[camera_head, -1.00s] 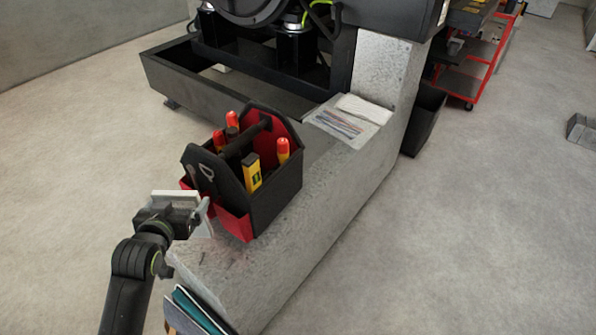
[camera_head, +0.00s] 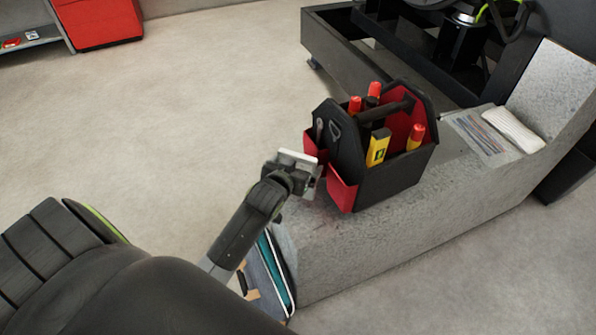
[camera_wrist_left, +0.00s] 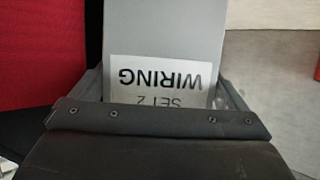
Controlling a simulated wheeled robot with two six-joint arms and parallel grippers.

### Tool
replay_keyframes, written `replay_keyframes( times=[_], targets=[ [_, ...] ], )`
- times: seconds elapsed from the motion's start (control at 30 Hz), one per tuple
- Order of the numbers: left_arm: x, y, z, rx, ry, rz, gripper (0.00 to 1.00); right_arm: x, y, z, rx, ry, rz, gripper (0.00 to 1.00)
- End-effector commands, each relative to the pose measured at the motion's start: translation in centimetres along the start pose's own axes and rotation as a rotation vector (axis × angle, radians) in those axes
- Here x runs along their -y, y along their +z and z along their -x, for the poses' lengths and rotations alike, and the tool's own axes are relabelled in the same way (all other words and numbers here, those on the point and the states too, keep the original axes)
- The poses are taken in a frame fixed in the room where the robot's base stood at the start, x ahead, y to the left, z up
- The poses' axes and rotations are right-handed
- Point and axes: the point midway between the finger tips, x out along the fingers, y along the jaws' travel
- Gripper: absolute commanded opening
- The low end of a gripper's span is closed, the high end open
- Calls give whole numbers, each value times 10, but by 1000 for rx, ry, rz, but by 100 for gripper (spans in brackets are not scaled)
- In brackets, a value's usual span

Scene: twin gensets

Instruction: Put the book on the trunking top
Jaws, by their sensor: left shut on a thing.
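In the left wrist view, a grey book (camera_wrist_left: 165,35) with a white label reading "WIRING SET 2" upside down stands between the fingers of my left gripper (camera_wrist_left: 165,95). In the head view, my left gripper (camera_head: 303,178) is shut beside the near left end of a long grey speckled ledge (camera_head: 400,225), which looks like the trunking top. Little of the held book can be made out there. A black and red tool tote (camera_head: 385,165) stands on the ledge just right of the gripper. My right gripper is not in view.
Hand tools fill the tote. A printed sheet (camera_head: 480,138) and a white folded cloth or pad (camera_head: 514,130) lie farther along the ledge. Teal and grey books or folders (camera_head: 268,272) stand against its near end. Bare ledge shows between tote and sheet.

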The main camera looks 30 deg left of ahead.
Motion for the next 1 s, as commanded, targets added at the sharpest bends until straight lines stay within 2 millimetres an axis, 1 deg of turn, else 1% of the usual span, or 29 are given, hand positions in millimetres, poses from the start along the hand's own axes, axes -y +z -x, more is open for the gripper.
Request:
replay_keyframes(
  times=[0.03, 0.13, 0.3, 0.5, 0.53, 0.57, 0.77, 0.83, 0.97, 1.0],
  targets=[
    [0, 9, -4, 2, 0, 1, 66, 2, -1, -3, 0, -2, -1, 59],
    [0, 17, -7, 0, 1, 1, 66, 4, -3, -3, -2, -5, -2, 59],
    [0, 18, -7, -2, 1, 1, 66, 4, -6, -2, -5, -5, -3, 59],
    [0, 20, -8, -1, 1, 1, 66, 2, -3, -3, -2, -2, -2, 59],
    [0, 21, -8, 1, 0, 1, 98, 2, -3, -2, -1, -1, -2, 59],
    [0, 21, -8, 0, 0, 1, 100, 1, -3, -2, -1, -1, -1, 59],
    [0, 20, -8, 0, 1, 1, 100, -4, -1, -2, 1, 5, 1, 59],
    [0, 17, -7, 0, 1, 1, 100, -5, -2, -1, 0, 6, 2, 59],
    [0, 18, 5, 2, 1, 2, 100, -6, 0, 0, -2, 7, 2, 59],
    [0, 18, 11, 2, 1, 2, 100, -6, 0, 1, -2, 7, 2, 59]
  ],
)
